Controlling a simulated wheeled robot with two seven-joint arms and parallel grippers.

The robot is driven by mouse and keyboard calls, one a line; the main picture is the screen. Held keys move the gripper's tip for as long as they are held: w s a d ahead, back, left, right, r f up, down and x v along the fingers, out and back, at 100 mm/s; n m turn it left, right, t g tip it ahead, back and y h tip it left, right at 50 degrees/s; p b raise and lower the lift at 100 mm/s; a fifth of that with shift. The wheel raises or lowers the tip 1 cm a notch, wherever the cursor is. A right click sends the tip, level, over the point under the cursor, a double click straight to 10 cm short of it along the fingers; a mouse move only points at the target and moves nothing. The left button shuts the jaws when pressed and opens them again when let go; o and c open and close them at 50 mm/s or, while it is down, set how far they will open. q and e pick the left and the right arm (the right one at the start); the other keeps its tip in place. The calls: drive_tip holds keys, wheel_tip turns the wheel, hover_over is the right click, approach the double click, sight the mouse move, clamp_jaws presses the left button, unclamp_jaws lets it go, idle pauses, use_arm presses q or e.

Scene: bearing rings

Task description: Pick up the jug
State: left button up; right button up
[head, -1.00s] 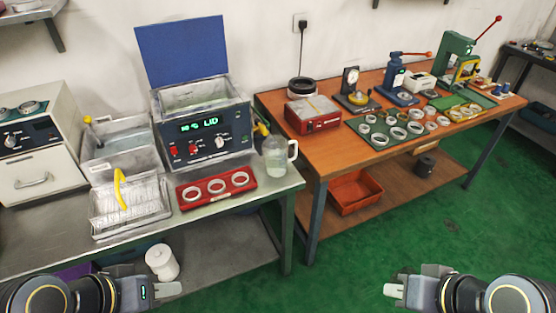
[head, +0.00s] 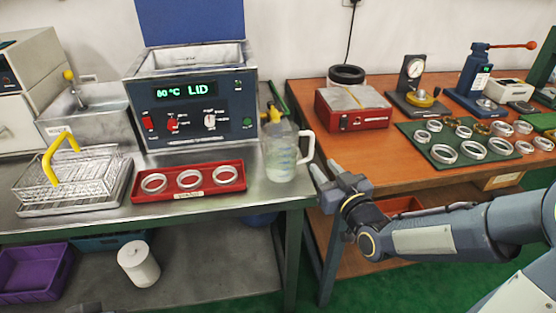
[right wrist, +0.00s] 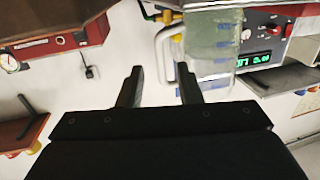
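The jug (head: 280,158) is clear, with a pale handle on its right side. It stands upright near the right end of the steel bench (head: 225,207). My right gripper (head: 326,172) is just right of the handle, with its fingers pointing toward the jug. In the right wrist view the fingers (right wrist: 158,88) are apart with nothing between them. The jug (right wrist: 213,45) shows beyond the fingers there, its handle near the right finger; I see no contact. Only a dark sliver, possibly my left arm, shows at the bottom edge of the head view.
A heated bath with an 80 °C display (head: 195,112) stands behind the jug. A red tray (head: 188,194) with three rings lies left of it. A wire basket (head: 80,180) is farther left. The wooden table (head: 385,170) stands to the right, across a narrow gap.

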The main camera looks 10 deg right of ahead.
sight(312, 151)
drive_tip(key=x, duration=0.8)
drive_tip(key=shift+r, duration=0.25)
drive_tip(key=shift+s, duration=0.1)
clamp_jaws()
